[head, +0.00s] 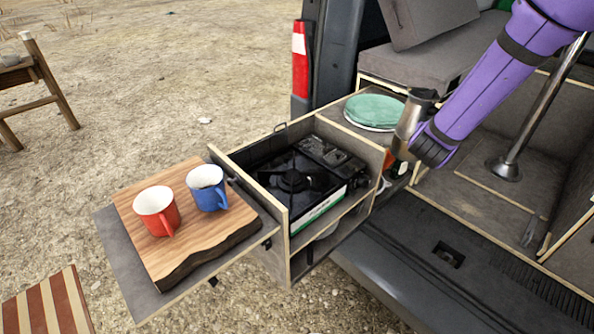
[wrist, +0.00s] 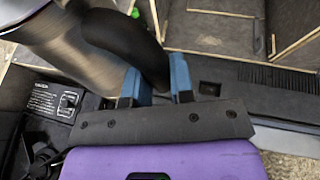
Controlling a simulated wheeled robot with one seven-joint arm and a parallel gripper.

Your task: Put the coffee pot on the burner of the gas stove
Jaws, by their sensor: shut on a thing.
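The coffee pot (head: 410,116) is a steel pot with a dark top, tilted in the head view, to the right of the green plate. Its steel body (wrist: 75,50) and black handle (wrist: 125,38) fill the upper left of the wrist view. My gripper (wrist: 157,82) is shut on the handle, with a blue fingertip on each side. In the head view my wrist hides the fingers and part of the pot. The black gas stove (head: 325,155) sits in the pulled-out box, left of the pot. Its burner (head: 293,180) is bare. Part of the stove (wrist: 45,125) shows at the wrist view's left.
A wooden board (head: 190,255) with a red mug (head: 156,211) and a blue mug (head: 207,187) lies left of the stove. Box walls (head: 330,215) surround the stove. A green plate (head: 374,110) stands behind it. A metal post (head: 535,110) rises at right.

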